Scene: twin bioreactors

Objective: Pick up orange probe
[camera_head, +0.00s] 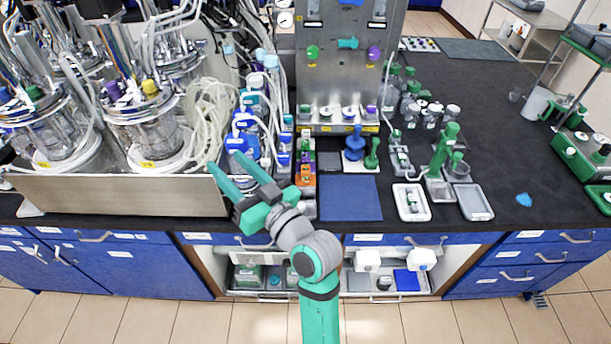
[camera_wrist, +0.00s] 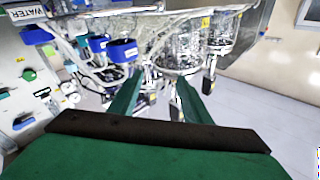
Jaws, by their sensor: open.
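My gripper (camera_head: 226,165) is open, and nothing shows between its fingers. In the head view it is above the front of the bench, by the right end of the metal tray (camera_head: 120,194). In the wrist view its two green fingers (camera_wrist: 159,84) point towards glass vessels (camera_wrist: 185,45). A small orange item (camera_head: 305,181) sits in a narrow row of coloured parts just right of my gripper in the head view. I cannot tell whether it is the orange probe. I see no clearly orange probe in the wrist view.
Two glass bioreactors (camera_head: 147,128) with coloured caps and tubing stand in the tray. Blue clamp-like parts (camera_head: 243,122) are close beyond my gripper. A steel control panel (camera_head: 345,75) stands behind. A blue mat (camera_head: 350,198) on the bench is bare.

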